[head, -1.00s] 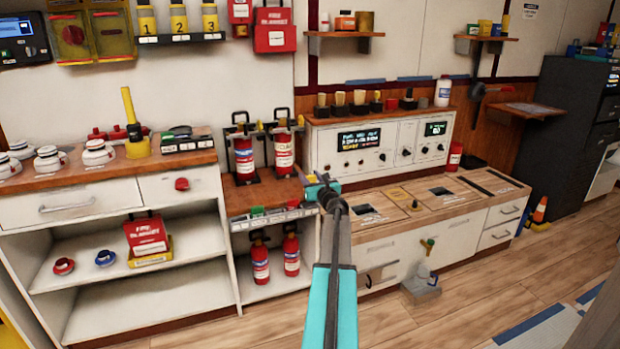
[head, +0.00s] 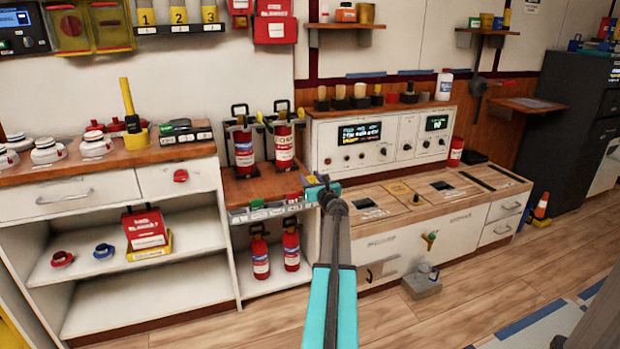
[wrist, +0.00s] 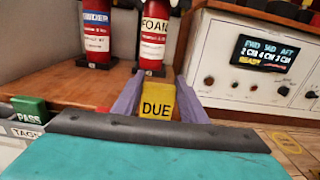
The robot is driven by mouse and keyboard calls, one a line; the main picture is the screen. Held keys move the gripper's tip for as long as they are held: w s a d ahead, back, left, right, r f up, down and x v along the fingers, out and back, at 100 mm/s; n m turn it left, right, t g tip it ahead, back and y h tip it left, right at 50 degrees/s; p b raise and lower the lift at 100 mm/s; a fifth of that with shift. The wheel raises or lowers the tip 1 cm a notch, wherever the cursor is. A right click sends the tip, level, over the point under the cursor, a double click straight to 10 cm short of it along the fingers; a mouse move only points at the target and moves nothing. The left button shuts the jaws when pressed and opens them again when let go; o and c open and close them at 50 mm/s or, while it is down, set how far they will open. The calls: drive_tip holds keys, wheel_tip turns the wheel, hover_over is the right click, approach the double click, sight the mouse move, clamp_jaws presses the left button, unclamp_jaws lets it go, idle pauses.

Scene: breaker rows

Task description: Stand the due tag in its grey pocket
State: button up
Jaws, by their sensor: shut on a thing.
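The due tag (wrist: 157,104) is a yellow plate marked DUE, upright between the two purple-grey fingers of my gripper (wrist: 156,98) in the wrist view. My gripper (head: 322,188) is shut on it, at the front right corner of the wooden extinguisher counter in the head view. A grey tag rack (head: 265,211) runs along that counter's front edge, with green and red tags in it. In the wrist view a green PASS tag (wrist: 28,108) stands at the left, above a TAGS label (wrist: 25,132). My arm hides the rack's right end and any pocket under the due tag.
Two extinguishers, POWDER (wrist: 97,32) and FOAM (wrist: 153,35), stand behind the tag on the counter. A white control panel (head: 378,143) with a display stands to the right, behind a lower bench (head: 400,200). Two more extinguishers (head: 275,252) stand on the shelf below.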

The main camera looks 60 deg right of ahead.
drive_tip(key=shift+f+b, duration=0.85)
drive_tip(key=shift+f, duration=0.4)
drive_tip(key=shift+f+b, duration=1.05)
drive_tip(key=shift+f, duration=0.45)
idle(1.6)
drive_tip(key=o, duration=1.1)
drive_tip(key=shift+r, duration=0.25)
drive_tip(key=shift+r+p, duration=3.55)
drive_tip(key=shift+r, duration=0.8)
drive_tip(key=shift+w, duration=0.15)
drive_tip(key=w+a+n+t+y, duration=0.1)
drive_tip(key=w+a, duration=0.3)
drive_tip(key=a, duration=0.4)
drive_tip(key=w+a+n+t+y, duration=0.1)
drive_tip(key=w+a+n+y, duration=0.2)
drive_tip(key=a, duration=0.6)
drive_tip(key=w+a+n+t+y+b, duration=0.1)
drive_tip(key=w+a+y, duration=0.3)
drive_tip(key=w+a, duration=0.3)
drive_tip(key=shift+a+f+n, duration=0.3)
drive_tip(key=shift+a+n, duration=0.1)
drive_tip(key=shift+a, duration=0.35)
